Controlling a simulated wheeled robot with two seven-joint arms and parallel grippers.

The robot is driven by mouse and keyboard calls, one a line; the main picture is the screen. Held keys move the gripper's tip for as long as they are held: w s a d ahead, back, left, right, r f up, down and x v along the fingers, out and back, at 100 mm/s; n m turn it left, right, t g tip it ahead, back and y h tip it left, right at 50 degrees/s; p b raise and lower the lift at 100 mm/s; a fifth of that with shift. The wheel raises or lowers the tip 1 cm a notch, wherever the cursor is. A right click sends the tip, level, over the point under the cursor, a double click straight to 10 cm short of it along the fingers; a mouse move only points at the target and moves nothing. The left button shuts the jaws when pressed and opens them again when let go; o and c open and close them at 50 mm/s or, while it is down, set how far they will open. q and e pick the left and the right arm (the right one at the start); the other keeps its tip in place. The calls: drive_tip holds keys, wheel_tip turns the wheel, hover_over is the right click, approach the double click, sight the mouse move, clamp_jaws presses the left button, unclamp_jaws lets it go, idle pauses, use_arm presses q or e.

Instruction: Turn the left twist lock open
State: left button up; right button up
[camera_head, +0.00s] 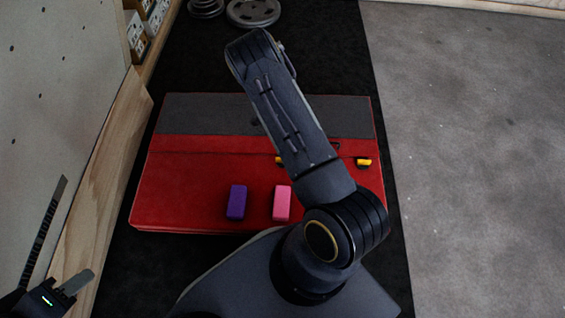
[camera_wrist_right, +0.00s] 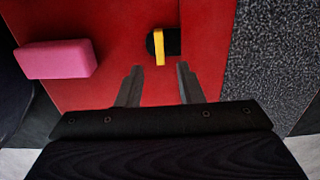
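Two twist locks with yellow bars sit on the red crash pad (camera_head: 180,190). The left twist lock (camera_head: 279,160) is mostly hidden behind my right arm in the head view; the right twist lock (camera_head: 364,163) shows clear of the arm. In the right wrist view, the yellow bar of a lock, apparently the left one (camera_wrist_right: 160,46), lies on its black base ahead of my right gripper (camera_wrist_right: 159,84). That gripper is open and empty, its fingers apart from the lock. My left gripper (camera_head: 58,262) is open and empty at the lower left, far from the pad.
A purple block (camera_head: 236,202) and a pink block (camera_head: 282,203) lie on the pad's near part. A wooden board edge (camera_head: 105,185) runs along the left. Weight plates (camera_head: 253,12) lie at the back. Bare grey floor (camera_head: 470,150) is clear on the right.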

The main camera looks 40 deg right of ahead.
wheel_tip(320, 180, down, 8)
drive_tip(key=b, duration=0.3)
drive_tip(key=shift+f, duration=0.15)
drive_tip(key=shift+s, duration=0.1)
clamp_jaws()
